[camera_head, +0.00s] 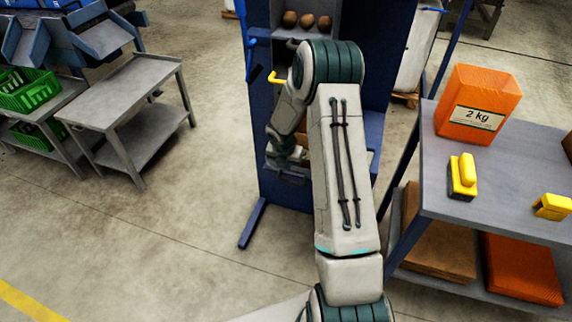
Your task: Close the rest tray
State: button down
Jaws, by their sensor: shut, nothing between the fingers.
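The potato grader is a dark blue upright cabinet (265,185) in the middle of the head view. Low in its front is a grey tray with a dark bar handle (290,179), which seems to be the rest tray. My arm covers its right side, so I cannot tell how far out it stands. My gripper (288,158) points down at this tray, shut, with nothing seen in it. It is close above the handle; whether it touches is not clear.
Brown potatoes (307,20) lie on the grader's upper shelf. A yellow lever (281,77) juts out at its left. A grey bench (125,90) stands left; floor between is clear.

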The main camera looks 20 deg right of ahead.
jog(key=shift+d, duration=0.25)
jog(key=s+a, duration=0.1)
jog(key=s+f+b, duration=0.1)
jog(key=s+a+b, duration=0.1)
jog(key=shift+a+f, duration=0.3)
jog(key=shift+a, duration=0.05)
jog(key=s+a+r+m+p, duration=0.15)
jog(key=s+r+m, duration=0.25)
jog(key=r, duration=0.6)
jog(key=s+a+r+m+p, duration=0.15)
jog(key=s+r+m, duration=0.25)
jog(key=r, duration=0.7)
jog(key=s+a+r+m+y+p, duration=0.1)
jog(key=s+a+r+m+p, duration=0.1)
jog(key=s+r+m, duration=0.5)
jog(key=s+a+r+m+p, duration=0.1)
jog(key=s+a+r+m, duration=0.2)
jog(key=s+r+m, duration=0.4)
jog(key=s+m, duration=0.6)
jog(key=shift+s+m+t+y+p, duration=0.25)
jog(key=shift+m+t+y+p, duration=0.05)
jog(key=shift+y+p, duration=0.1)
